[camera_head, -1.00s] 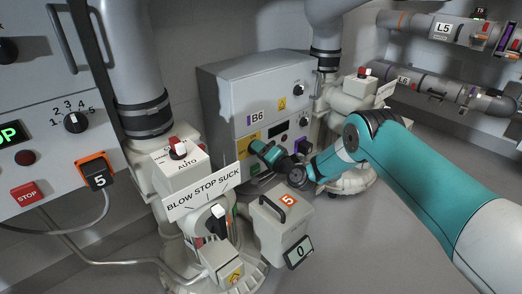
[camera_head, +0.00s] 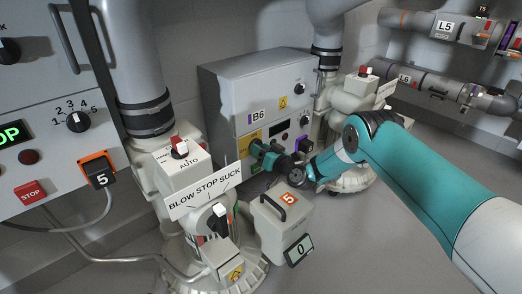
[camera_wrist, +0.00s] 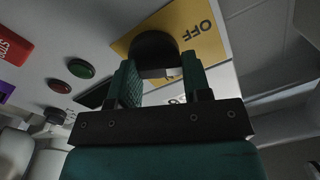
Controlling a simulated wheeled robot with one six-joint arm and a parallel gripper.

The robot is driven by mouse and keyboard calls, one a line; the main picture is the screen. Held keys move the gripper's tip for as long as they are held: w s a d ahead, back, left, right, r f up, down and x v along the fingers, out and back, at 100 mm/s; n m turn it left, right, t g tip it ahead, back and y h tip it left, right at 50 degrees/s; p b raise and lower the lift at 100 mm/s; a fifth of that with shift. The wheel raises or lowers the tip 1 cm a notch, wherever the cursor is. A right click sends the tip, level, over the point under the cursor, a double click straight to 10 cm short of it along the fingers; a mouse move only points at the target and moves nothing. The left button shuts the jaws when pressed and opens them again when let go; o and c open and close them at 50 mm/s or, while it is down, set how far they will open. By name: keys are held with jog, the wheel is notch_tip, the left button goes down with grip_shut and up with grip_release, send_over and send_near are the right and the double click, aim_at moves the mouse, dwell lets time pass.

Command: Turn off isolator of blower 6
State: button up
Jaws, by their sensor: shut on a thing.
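The grey cabinet (camera_head: 222,95) marked B6 (camera_head: 257,115) stands in the middle of the head view. Its yellow plate (camera_head: 247,142) is partly hidden by my gripper (camera_head: 258,150). In the wrist view the yellow plate (camera_wrist: 215,45) carries the word OFF, upside down in that picture. A black isolator knob (camera_wrist: 155,47) sits on the plate. My gripper (camera_wrist: 160,75) has its two green fingers on either side of the knob's handle and is shut on it. I cannot tell the knob's exact angle; other plate lettering is mostly hidden.
Green and red buttons (camera_wrist: 81,68) and a red STOP button (camera_wrist: 13,47) are beside the plate. A grey unit marked 5 (camera_head: 283,225) stands below my wrist. A BLOW STOP SUCK sign (camera_head: 205,190) and a blower are left of it.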

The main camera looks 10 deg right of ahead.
jog(key=shift+f, duration=0.15)
dwell(0.3)
jog(key=o, duration=0.9)
notch_tip(320, 180, up, 20)
jog(key=p, duration=0.8)
jog(key=shift+f+p, duration=0.2)
jog(key=shift+p, duration=0.1)
jog(key=shift+r, duration=0.25)
